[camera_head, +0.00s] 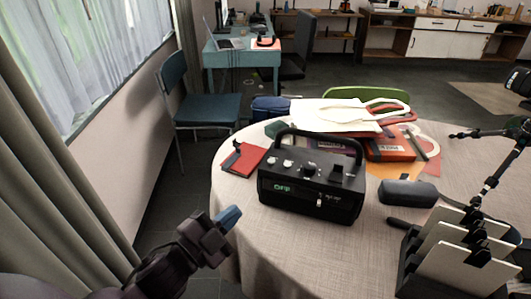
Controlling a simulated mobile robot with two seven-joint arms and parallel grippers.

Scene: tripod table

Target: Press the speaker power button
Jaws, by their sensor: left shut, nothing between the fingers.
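The speaker (337,207) is a black box with a carry handle, standing upright on the round table. Its top carries several knobs and small buttons. Its front has a green lit display and a small light-coloured switch. I cannot tell which control is the power button. My left gripper (229,217) has blue fingertips and is shut and empty. It is left of the speaker, near the table's left edge, and apart from it. My right gripper is not in view.
A red notebook (250,158) lies left of the speaker. Books and papers (391,147) lie behind it. A dark case (409,193), a rack of cards (460,262) and a black tripod (493,180) are on the right. The cloth in front of the speaker is clear.

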